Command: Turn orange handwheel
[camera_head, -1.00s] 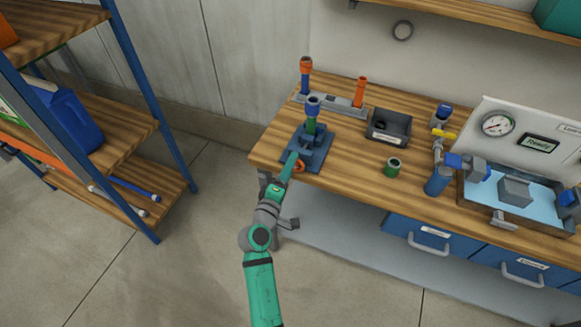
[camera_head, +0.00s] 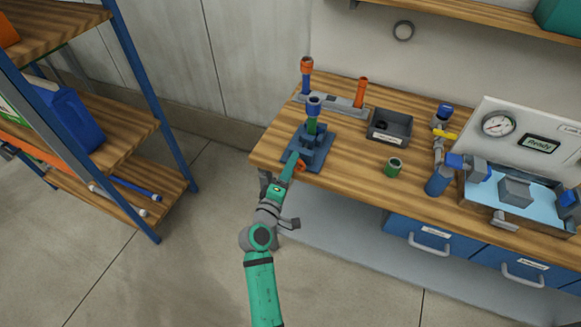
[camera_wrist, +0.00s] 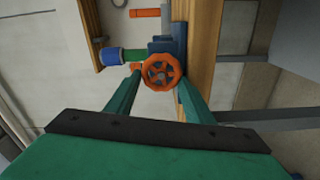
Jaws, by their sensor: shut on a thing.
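The orange handwheel (camera_wrist: 161,72) is on the front of a blue clamp stand (camera_head: 309,146) at the left end of the workbench. In the wrist view the wheel faces the camera between the two green fingers of my gripper (camera_wrist: 158,82). The fingers sit on either side of its rim, and my gripper is shut on it. In the head view only a sliver of the wheel (camera_head: 300,166) shows beside my gripper (camera_head: 295,163). A green and blue upright piece (camera_head: 313,112) stands in the blue stand.
A grey rack (camera_head: 337,103) with orange-topped pieces stands behind the stand. A dark bin (camera_head: 389,126) and a green cup (camera_head: 394,167) are to its right. A gauge panel (camera_head: 530,135) and blue tray are farther right. A blue-framed shelf (camera_head: 150,130) stands at left.

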